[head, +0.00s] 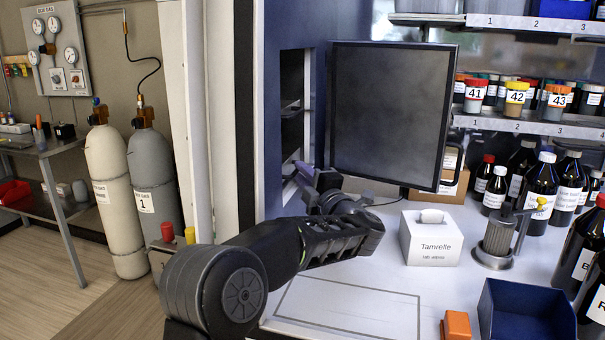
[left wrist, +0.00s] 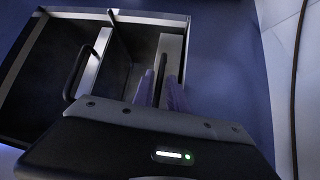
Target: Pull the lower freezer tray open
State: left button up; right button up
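The freezer (head: 292,115) is a dark recess in a blue front. In the left wrist view its trays are dark fronts with pale metal strips, seen sideways. One tray has a dark bar handle (left wrist: 76,73). The other, nearer the blue wall, is the lower freezer tray (left wrist: 174,50); its bar handle (left wrist: 161,66) stands between the fingers. My left gripper (head: 298,180) is at the recess's lower part; its purple fingers (left wrist: 160,92) look shut on that handle, with no clear gap beside it. The fingers partly hide the handle. My right gripper is out of view.
A dark flat panel (head: 390,115) stands just right of my left gripper. A tissue box (head: 432,238), a metal stand (head: 494,245), a blue bin (head: 525,315) and bottles (head: 540,190) stand on the bench. Gas cylinders (head: 155,180) stand left, beyond the pale wall edge.

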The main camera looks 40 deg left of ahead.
pick_arm(q)
jog(key=shift+c, duration=0.2)
grip_shut()
jog(key=shift+f, duration=0.1)
dwell(1.0)
